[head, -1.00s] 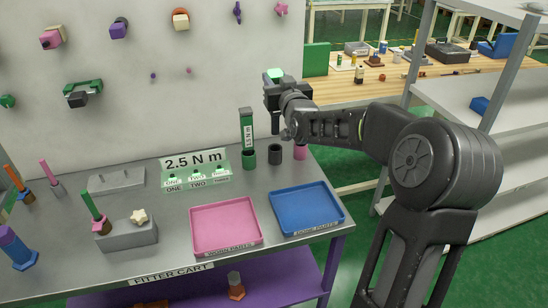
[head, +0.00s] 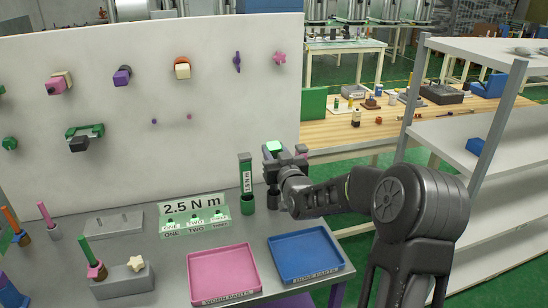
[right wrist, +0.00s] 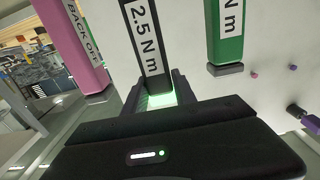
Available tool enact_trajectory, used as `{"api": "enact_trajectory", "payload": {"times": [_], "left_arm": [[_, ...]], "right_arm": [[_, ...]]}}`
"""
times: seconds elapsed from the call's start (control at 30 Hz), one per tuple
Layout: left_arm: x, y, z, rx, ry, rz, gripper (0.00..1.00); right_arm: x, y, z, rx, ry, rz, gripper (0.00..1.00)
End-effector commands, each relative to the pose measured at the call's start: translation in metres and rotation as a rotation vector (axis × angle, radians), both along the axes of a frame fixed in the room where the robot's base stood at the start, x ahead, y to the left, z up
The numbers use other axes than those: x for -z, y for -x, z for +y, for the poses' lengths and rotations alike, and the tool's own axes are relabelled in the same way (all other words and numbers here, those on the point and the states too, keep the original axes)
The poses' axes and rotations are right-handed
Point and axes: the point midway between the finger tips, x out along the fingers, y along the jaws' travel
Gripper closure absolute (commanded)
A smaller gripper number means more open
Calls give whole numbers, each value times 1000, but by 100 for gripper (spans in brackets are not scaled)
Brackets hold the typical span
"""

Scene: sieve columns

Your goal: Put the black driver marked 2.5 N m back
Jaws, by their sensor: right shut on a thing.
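The black driver marked 2.5 N m (right wrist: 146,38) is between the fingers of my right gripper (right wrist: 160,95) in the right wrist view, its white label facing the camera. In the head view my right gripper (head: 274,173) is shut on it, just above the black cup (head: 272,199) at the back right of the cart. The gripper hides most of the driver there, and I cannot tell how deep its lower end is in the cup. The green 2.5 N m sign (head: 194,214) stands to the left. My left gripper is not in view.
A green driver (head: 246,174) stands in its green cup just left of my gripper. A pink driver marked BACK OFF (right wrist: 72,42) is close on the other side. A pink tray (head: 223,273) and a blue tray (head: 305,255) lie in front. The pegboard (head: 220,120) rises behind.

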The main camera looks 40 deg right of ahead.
Motion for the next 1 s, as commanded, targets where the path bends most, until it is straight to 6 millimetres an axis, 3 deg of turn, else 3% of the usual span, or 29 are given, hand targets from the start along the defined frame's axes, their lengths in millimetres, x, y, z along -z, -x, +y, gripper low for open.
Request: {"api": "enact_trajectory", "payload": {"times": [0.13,0.57,0.6,0.83,1.0], "left_arm": [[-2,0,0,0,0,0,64],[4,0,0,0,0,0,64],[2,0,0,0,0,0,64],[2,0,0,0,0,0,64],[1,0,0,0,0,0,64]], "right_arm": [[18,0,0,0,-1,0,100],[23,0,0,0,1,-3,100],[23,0,0,0,0,0,64],[23,0,0,0,0,0,46],[23,0,0,0,0,0,46]]}}
